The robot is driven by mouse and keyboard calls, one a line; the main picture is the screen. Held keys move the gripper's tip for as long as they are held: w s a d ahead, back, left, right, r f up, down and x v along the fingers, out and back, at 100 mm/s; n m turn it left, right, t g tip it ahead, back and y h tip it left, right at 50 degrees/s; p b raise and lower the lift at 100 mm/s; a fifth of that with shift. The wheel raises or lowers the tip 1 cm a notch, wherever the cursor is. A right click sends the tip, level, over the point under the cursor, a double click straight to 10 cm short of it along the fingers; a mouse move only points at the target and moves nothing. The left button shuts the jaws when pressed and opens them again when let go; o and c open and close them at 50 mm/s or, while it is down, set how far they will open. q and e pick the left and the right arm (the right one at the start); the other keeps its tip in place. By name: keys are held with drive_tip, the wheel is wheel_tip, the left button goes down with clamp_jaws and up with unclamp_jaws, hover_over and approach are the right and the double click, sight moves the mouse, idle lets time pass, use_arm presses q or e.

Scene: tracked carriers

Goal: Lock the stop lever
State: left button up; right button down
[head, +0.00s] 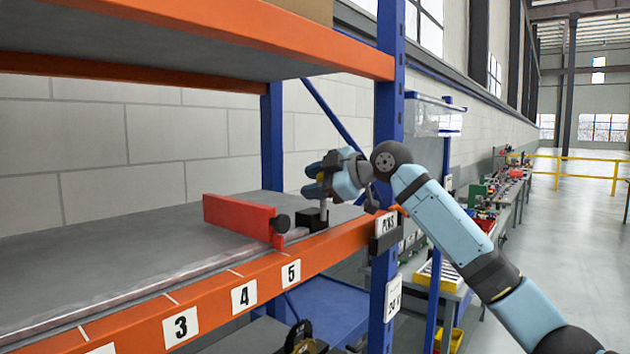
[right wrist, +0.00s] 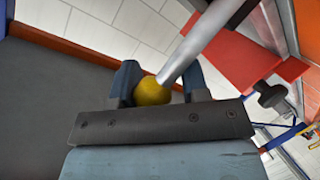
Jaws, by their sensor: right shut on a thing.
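The stop lever is a grey rod (head: 321,205) standing roughly upright from a black block (head: 310,220) near the right end of the shelf's front rail. Its yellow ball knob (right wrist: 152,92) sits between the fingers of my right gripper (head: 321,178), which is shut on it. In the head view the gripper mostly hides the knob. In the right wrist view the rod (right wrist: 200,42) runs from the knob to the upper right. My left gripper is not in view.
A red plate (head: 238,214) with a black knob (head: 282,223) stands on the track just left of the lever. The orange shelf beam (head: 210,305) carries labels 3, 4 and 5. A blue upright (head: 389,110) stands close to my right arm. The shelf surface (head: 110,245) at left is clear.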

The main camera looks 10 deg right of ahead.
drive_tip(key=shift+a+f, duration=0.1)
drive_tip(key=shift+f, duration=0.4)
drive_tip(key=c, duration=0.6)
unclamp_jaws()
drive_tip(key=shift+w+r, duration=0.1)
drive_tip(key=shift+r, duration=0.05)
drive_tip(key=shift+r, duration=0.1)
drive_tip(key=shift+s+d, duration=0.2)
drive_tip(key=shift+d, duration=0.1)
drive_tip(key=b+v, duration=0.3)
drive_tip(key=v, duration=1)
drive_tip(key=shift+d, duration=0.15)
